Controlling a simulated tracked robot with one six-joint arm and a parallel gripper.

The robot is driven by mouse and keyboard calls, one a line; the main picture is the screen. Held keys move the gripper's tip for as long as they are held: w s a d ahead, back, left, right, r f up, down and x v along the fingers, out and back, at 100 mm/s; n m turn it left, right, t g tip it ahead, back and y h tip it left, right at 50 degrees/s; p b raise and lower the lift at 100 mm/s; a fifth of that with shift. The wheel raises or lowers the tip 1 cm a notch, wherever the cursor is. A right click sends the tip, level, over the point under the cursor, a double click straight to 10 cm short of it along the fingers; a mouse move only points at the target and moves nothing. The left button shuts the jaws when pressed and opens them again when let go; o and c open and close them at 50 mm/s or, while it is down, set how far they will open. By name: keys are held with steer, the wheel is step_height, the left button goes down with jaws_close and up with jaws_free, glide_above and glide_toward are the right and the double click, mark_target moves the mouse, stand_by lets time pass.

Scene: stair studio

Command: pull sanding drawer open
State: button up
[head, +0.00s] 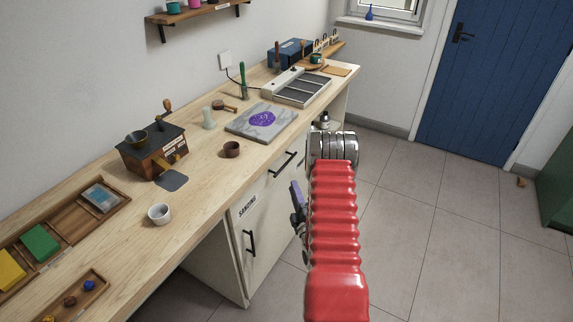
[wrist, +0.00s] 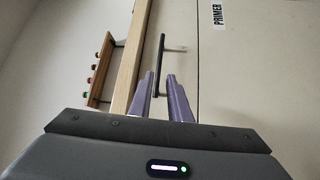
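The pale drawer front with the SANDING label (head: 247,206) is under the wooden bench top and looks flush. A black bar handle (head: 284,163) is on this front, right of the label. The wrist view shows a black handle (wrist: 162,55) parallel to the bench edge. My gripper (wrist: 159,76) is open, with purple fingers apart. The handle's near end shows between the fingers, but contact and depth are unclear. In the head view my gripper (head: 297,196) is partly hidden by my red arm.
A PRIMER label (wrist: 217,15) sits across a seam from the handle. A second, upright handle (head: 250,243) is lower left. The bench top (head: 200,165) holds a grinder (head: 152,152), a white cup (head: 160,214) and a brown cup (head: 231,149).

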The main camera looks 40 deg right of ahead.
mark_target(286, 163)
steer(key=x, duration=1.3)
steer(key=shift+w, duration=0.2)
steer(key=shift+c, duration=0.7)
jaws_close()
steer(key=shift+d, duration=0.1)
